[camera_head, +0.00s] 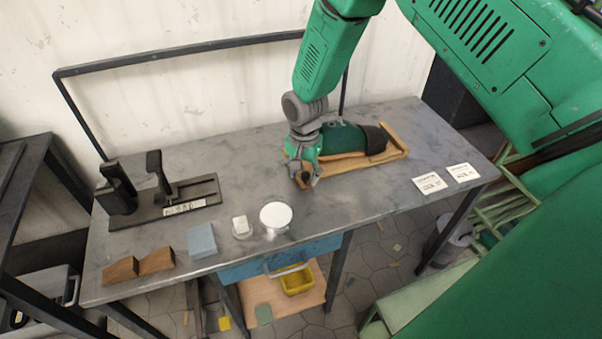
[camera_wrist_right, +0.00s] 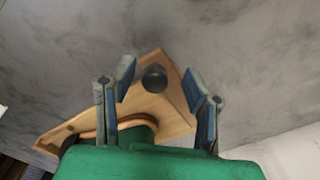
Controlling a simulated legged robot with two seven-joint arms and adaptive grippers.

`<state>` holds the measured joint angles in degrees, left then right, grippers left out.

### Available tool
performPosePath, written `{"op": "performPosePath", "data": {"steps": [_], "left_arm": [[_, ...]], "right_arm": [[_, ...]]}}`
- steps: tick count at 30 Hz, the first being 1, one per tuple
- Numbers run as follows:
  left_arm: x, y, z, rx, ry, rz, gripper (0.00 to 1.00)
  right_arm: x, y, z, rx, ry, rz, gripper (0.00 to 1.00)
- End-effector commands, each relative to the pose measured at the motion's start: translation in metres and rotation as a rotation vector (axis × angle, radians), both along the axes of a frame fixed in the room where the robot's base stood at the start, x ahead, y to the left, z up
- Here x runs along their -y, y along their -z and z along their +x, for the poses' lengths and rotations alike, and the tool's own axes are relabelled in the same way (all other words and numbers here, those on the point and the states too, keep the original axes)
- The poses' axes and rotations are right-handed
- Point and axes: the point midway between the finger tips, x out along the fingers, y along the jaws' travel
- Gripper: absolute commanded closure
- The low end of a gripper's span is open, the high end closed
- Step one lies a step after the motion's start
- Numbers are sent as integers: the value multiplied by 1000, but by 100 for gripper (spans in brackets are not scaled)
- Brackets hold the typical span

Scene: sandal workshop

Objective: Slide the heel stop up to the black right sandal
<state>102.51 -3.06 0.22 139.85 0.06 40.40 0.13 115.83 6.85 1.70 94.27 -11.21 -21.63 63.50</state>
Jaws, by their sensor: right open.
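A tan wooden jig (camera_head: 397,143) lies on the grey workbench, with a green foot-shaped form (camera_head: 343,137) on it. A black band (camera_head: 375,139) wraps the form's right end; I take it for the black sandal's strap. My right gripper (camera_head: 303,179) is open and points down at the jig's left end. In the right wrist view, a dark round knob (camera_wrist_right: 154,77) stands on the wood (camera_wrist_right: 170,108), between the open fingers (camera_wrist_right: 160,88) and apart from both. I cannot tell whether this knob belongs to the heel stop. My left gripper is not in view.
A black fixture (camera_head: 150,208) stands at the bench's left, near wooden wedges (camera_head: 138,265), a blue block (camera_head: 201,241), a small white block (camera_head: 241,226) and a round white disc (camera_head: 276,215). Two white cards (camera_head: 430,183) lie at right. Bench between disc and cards is clear.

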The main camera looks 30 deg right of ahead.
Motion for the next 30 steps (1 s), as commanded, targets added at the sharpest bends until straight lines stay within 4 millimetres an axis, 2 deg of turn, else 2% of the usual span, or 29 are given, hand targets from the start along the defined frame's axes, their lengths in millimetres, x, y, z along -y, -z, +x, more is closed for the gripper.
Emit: {"op": "performPosePath", "data": {"steps": [1, 4, 11, 19, 27, 28, 30], "left_arm": [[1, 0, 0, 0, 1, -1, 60], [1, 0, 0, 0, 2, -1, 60], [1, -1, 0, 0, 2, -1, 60], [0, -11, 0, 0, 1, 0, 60], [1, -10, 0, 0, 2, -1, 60], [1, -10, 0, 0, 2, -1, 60], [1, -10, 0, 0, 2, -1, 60]], "right_arm": [[1, 0, 0, -1, 2, 1, 65], [0, 0, 0, 0, 1, -1, 100], [-3, -3, -2, -4, 1, -13, 100], [35, -5, -12, -4, 1, -8, 100], [39, -5, -14, -3, 1, -7, 100], [38, -5, -14, -4, 1, -7, 76], [37, -5, -13, -4, 1, -8, 57]]}}
